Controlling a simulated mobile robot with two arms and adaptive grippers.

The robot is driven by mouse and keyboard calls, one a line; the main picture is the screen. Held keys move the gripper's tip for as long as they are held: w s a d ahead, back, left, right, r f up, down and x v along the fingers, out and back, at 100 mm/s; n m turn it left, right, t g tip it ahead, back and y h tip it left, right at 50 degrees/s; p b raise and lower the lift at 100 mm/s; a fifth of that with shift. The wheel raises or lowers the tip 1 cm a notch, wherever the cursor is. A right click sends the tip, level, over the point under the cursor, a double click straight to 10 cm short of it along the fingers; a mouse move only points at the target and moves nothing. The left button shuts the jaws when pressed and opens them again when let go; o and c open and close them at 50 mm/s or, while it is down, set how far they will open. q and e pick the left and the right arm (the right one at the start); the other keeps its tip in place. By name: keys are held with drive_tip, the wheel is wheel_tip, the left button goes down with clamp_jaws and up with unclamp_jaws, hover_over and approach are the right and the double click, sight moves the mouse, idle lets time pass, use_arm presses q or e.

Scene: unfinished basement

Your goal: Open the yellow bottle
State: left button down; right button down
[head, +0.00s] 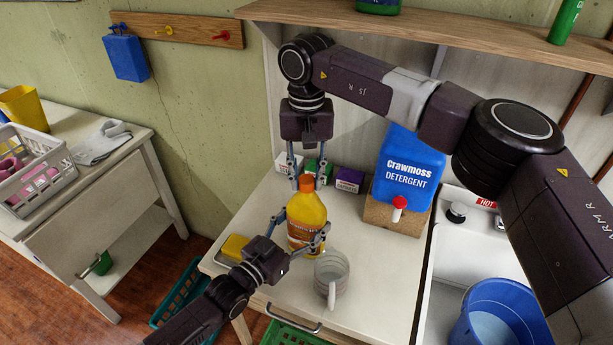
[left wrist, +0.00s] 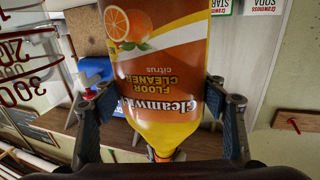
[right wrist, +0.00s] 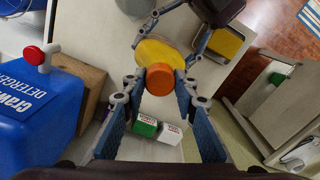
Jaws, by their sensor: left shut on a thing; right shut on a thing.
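The yellow bottle (head: 306,222) of floor cleaner stands upright on the white worktop, with its orange cap (head: 306,184) on top. My left gripper (head: 303,232) is shut on the bottle's body from the front; the left wrist view shows the label (left wrist: 155,95) between its fingers. My right gripper (head: 308,178) comes down from above and is shut on the orange cap, which also shows between its fingertips in the right wrist view (right wrist: 160,80). The cap sits on the bottle's neck; I cannot tell how tight it is.
A clear measuring jug (head: 332,275) stands close right of the bottle. A yellow sponge (head: 235,247) lies to the left. Small boxes (head: 349,180) stand behind. A blue detergent container (head: 408,170) on a wooden block and the sink (head: 450,262) are to the right.

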sight(307, 179)
use_arm(q)
drive_tip(key=shift+d, duration=0.1)
use_arm(e)
drive_tip(key=shift+w+r, duration=0.1)
drive_tip(key=shift+r, duration=0.15)
drive_tip(key=shift+r, duration=0.9)
drive_tip(key=shift+r, duration=0.1)
drive_tip(key=shift+r, duration=1.9)
use_arm(q)
drive_tip(key=shift+c, duration=1.9)
unclamp_jaws()
drive_tip(key=shift+s, duration=0.1)
